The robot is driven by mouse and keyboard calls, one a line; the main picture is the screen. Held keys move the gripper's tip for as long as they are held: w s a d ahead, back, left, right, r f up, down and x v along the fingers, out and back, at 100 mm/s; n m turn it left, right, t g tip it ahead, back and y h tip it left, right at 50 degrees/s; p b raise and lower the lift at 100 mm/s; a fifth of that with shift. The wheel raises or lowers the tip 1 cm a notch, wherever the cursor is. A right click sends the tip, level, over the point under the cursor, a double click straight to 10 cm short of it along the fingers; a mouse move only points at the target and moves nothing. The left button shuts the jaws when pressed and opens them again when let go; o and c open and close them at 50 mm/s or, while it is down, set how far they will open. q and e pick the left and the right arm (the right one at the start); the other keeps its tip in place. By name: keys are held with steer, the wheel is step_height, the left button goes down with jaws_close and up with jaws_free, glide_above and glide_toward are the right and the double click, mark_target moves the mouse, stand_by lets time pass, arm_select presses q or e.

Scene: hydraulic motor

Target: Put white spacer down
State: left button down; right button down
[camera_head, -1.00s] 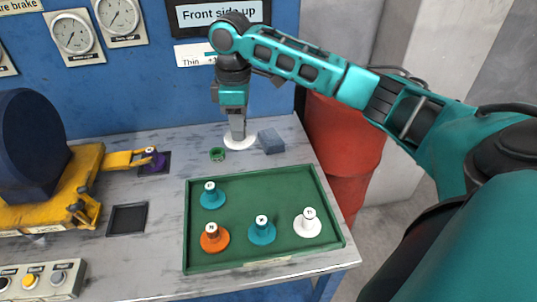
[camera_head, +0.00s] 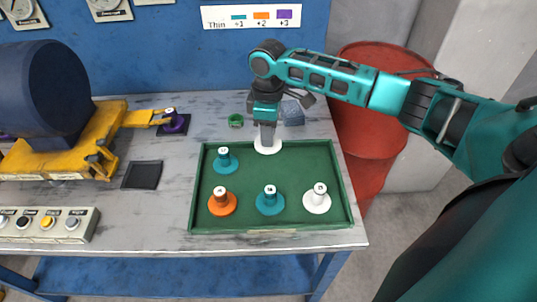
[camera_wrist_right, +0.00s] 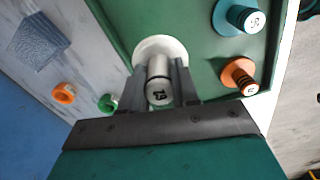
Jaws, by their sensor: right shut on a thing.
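My right gripper (camera_head: 266,133) points down and is shut on a white spacer (camera_head: 268,147) by its upright stem. The spacer's round white flange is over the back edge of the green tray (camera_head: 345,190). In the right wrist view the two fingers (camera_wrist_right: 172,88) close on both sides of the white spacer's stem (camera_wrist_right: 158,92). Whether the flange touches the tray cannot be told. A second white spacer (camera_head: 317,200) stands in the tray's front right part. My left gripper is not in view.
In the tray stand an orange spacer (camera_head: 222,203) and two teal spacers (camera_head: 269,202) (camera_head: 225,162). Behind it lie a green ring (camera_head: 236,120) and a blue-grey block (camera_head: 292,113). A red barrel (camera_head: 380,110) stands right.

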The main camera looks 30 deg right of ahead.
step_height(320, 180, down, 8)
steer(key=shift+r+b, duration=0.25)
steer(key=shift+b, duration=0.35)
steer(key=shift+f, duration=0.1)
steer(key=c, duration=0.8)
jaws_free()
steer(key=shift+f, duration=0.1)
steer(key=shift+c, duration=0.2)
step_height(320, 180, up, 12)
steer(key=shift+r+p, duration=0.15)
steer(key=shift+p, duration=0.9)
